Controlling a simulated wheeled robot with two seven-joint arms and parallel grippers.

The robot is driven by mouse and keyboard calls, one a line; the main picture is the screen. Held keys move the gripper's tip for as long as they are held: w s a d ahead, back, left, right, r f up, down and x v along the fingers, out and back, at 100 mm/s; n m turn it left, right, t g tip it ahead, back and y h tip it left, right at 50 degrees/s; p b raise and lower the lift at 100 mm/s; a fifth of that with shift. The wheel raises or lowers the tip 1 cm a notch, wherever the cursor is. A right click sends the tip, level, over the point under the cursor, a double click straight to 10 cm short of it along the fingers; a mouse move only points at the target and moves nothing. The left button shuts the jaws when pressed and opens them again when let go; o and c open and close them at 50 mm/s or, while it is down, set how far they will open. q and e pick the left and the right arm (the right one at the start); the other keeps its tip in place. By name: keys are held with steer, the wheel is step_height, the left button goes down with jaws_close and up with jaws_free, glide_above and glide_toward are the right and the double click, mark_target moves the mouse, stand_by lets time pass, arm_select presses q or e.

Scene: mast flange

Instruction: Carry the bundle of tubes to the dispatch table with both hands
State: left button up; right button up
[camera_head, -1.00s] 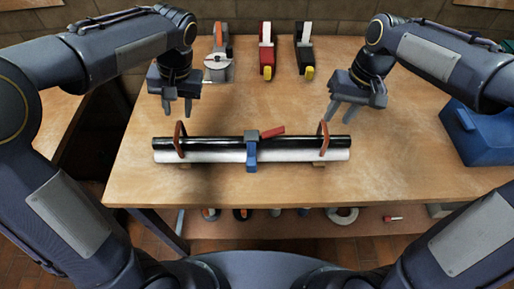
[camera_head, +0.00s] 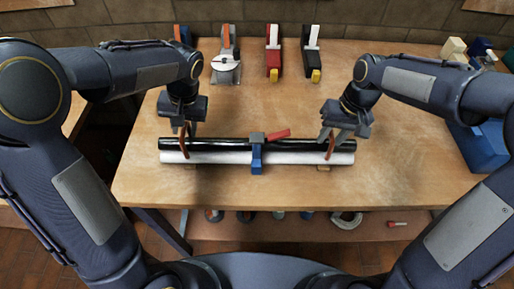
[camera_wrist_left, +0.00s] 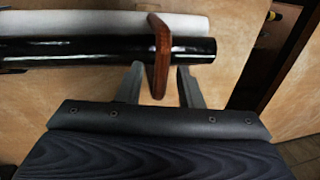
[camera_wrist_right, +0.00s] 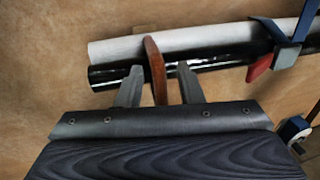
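The bundle of tubes, a glossy black tube (camera_head: 215,144) beside a white one (camera_head: 215,157), lies across the wooden table (camera_head: 240,190). A blue clamp (camera_head: 256,158) with a red lever (camera_head: 278,135) is around its middle. Brown handles stand near its left end (camera_head: 184,143) and right end (camera_head: 331,146). My left gripper (camera_head: 184,128) is open, with the left handle (camera_wrist_left: 159,55) between its fingers and gaps on both sides. My right gripper (camera_head: 337,137) is open, with the right handle (camera_wrist_right: 154,68) between its fingers. I cannot tell which surface is the dispatch table.
A tape dispenser (camera_head: 226,66), a red tool (camera_head: 273,55) and a black tool (camera_head: 311,55) stand at the back. A blue box (camera_head: 482,148) is at the right. Several items lie on a shelf below. Another wooden surface (camera_head: 76,115) shows at far left, across a dark gap.

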arm_select(q)
steer(key=shift+f, duration=0.2)
arm_select(e)
steer(key=shift+f, duration=0.25)
arm_select(q)
jaws_close()
arm_select(e)
jaws_close()
arm_select(q)
steer(key=shift+r, duration=0.1)
arm_select(e)
steer(key=shift+r, duration=0.15)
stand_by(0.7)
